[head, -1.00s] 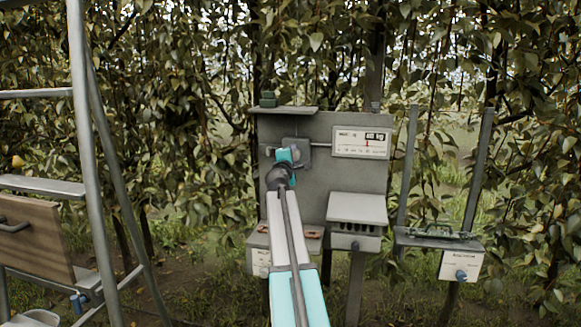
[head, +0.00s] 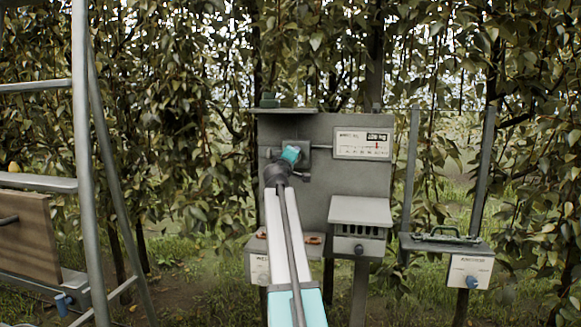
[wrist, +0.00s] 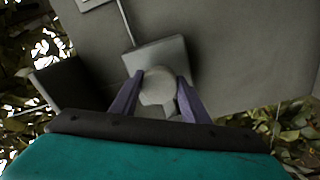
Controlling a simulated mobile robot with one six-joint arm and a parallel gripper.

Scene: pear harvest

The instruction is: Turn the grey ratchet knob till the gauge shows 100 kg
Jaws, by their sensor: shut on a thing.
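The round grey knob (wrist: 157,88) stands on a square grey block (wrist: 168,55) in the wrist view. My gripper (wrist: 160,84) has its two purple fingers shut on the knob, one on each side. In the head view, my gripper (head: 291,155) hides the knob against the grey panel (head: 345,185). The white gauge (head: 362,143) is at the panel's upper right. Its red pointer stands right of the middle of the scale. The dark readout at its top right shows a three-digit kg figure, too small to read surely.
A vented grey box (head: 360,212) is on the panel's lower right. A small shelf (head: 258,243) with orange-brown pieces is at lower left. A metal ladder (head: 85,150) stands at left.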

